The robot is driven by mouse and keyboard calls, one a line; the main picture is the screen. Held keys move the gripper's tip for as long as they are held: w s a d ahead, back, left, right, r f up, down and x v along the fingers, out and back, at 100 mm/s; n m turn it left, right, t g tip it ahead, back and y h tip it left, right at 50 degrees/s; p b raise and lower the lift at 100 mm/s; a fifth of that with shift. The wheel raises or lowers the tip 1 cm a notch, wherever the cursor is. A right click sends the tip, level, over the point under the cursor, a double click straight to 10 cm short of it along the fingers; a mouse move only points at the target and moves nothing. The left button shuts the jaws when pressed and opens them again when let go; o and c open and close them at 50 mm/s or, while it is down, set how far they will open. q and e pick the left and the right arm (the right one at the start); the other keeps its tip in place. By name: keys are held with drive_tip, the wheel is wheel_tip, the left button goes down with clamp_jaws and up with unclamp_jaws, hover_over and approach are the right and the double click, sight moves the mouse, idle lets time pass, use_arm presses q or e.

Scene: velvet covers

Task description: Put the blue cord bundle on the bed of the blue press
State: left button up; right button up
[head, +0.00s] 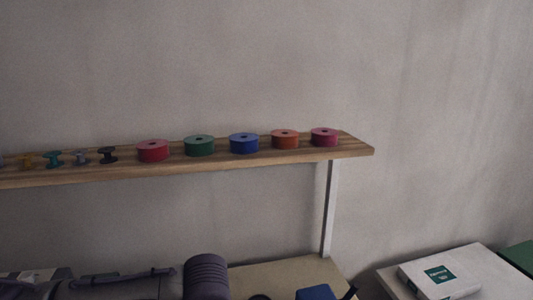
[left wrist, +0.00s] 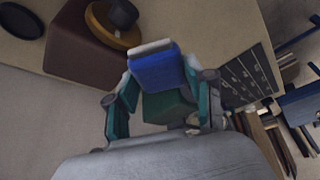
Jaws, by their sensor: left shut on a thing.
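In the left wrist view my left gripper (left wrist: 158,80) has its teal fingers on either side of a blue block-like thing with a pale end, which looks to be the blue cord bundle (left wrist: 157,71). The gripper is shut on it, above a table. A dark green block shows behind it between the fingers. In the head view a blue thing (head: 315,292) is cut off by the bottom edge beside a dark lever; I cannot tell whether it is the blue press. My left gripper does not show clearly in the head view. My right gripper is not in view.
A wooden wall shelf (head: 361,149) bears several coloured spools. A white box (head: 440,276) stands on a pale surface at right. In the left wrist view a maroon block (left wrist: 80,50) with an orange disc and black knob stands at left, a dark gridded panel (left wrist: 248,77) at right.

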use_arm(q)
drive_tip(key=m, duration=0.2)
drive_tip(key=m+t+h, duration=0.1)
drive_tip(key=m, duration=0.1)
drive_tip(key=shift+a+r, duration=0.3)
drive_tip(key=shift+a, duration=0.05)
drive_tip(key=m, duration=0.2)
drive_tip(key=m+t+h, duration=0.1)
drive_tip(key=shift+a+r+m, duration=0.3)
drive_tip(key=shift+a+r, duration=0.05)
drive_tip(key=shift+r, duration=0.05)
drive_tip(key=m, duration=0.1)
drive_tip(key=r+m+h, duration=0.1)
drive_tip(key=m, duration=0.1)
drive_tip(key=shift+w+a+t, duration=0.2)
drive_tip(key=shift+a+t, duration=0.2)
drive_tip(key=m, duration=0.1)
drive_tip(key=m+h, duration=0.1)
drive_tip(key=m, duration=0.1)
drive_tip(key=shift+a+r+m+b, duration=0.2)
drive_tip(key=shift+r+m+b, duration=0.1)
drive_tip(key=shift+r, duration=0.1)
